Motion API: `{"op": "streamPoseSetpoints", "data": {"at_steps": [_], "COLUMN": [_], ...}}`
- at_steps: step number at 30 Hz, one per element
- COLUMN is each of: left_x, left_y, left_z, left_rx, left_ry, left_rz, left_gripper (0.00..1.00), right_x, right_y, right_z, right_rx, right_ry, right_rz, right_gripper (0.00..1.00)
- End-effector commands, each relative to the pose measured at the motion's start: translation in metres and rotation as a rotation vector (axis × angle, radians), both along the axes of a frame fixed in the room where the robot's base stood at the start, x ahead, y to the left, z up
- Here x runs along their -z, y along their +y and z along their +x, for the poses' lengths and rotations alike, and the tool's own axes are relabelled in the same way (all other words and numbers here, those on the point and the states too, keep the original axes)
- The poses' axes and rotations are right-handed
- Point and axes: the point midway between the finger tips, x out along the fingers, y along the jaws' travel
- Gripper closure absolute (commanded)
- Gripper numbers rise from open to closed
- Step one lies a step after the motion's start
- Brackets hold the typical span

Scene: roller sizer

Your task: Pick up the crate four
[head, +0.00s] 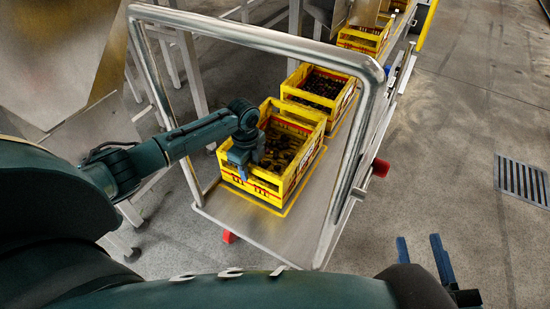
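Several yellow crates stand in a row on a metal cart. The nearest crate (304,172) holds dark brown items and sits at the cart's near end. No number is readable on any crate, so I cannot tell which is crate four. My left gripper (239,170) reaches over the cart's left side and is at the nearest crate's near-left corner, against or over its rim. Whether its fingers are shut on the rim is hidden. My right gripper (420,247) is at the lower right, away from the cart, with its blue fingers apart and nothing between them.
A second crate (345,104) and a third crate (357,42) stand behind. Metal machinery (60,60) is at the left. A floor grate (522,180) lies right on open concrete.

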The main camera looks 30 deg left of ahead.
Motion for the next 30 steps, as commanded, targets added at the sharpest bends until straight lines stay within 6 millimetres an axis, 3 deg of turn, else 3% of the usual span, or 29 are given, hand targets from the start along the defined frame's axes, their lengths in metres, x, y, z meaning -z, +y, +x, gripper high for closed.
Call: {"op": "streamPoseSetpoints", "data": {"at_steps": [3, 10, 24, 30], "left_x": [0.0104, 0.01, 0.0098, 0.0098], "left_y": [-0.0003, -0.0002, 0.0001, 0.0002], "left_z": [-0.0002, -0.0002, -0.0002, -0.0002], "left_rx": [0.0, 0.001, 0.0, 0.0], "left_ry": [0.0, 0.0, 0.0, 0.0], "left_rz": [0.0, 0.0, 0.0, 0.0], "left_gripper": [0.64, 0.64, 1.0, 1.0], "right_x": [0.0005, -0.0013, -0.0008, -0.0006], "right_y": [0.0015, 0.0018, 0.0019, 0.0017], "right_z": [-0.0005, -0.0007, -0.0008, -0.0007], "right_rx": [-0.008, -0.009, -0.01, -0.01], "right_ry": [-0.018, -0.02, -0.019, -0.019], "right_rz": [0.008, 0.01, 0.009, 0.009], "right_gripper": [0.64, 0.64, 0.64, 0.64]}}
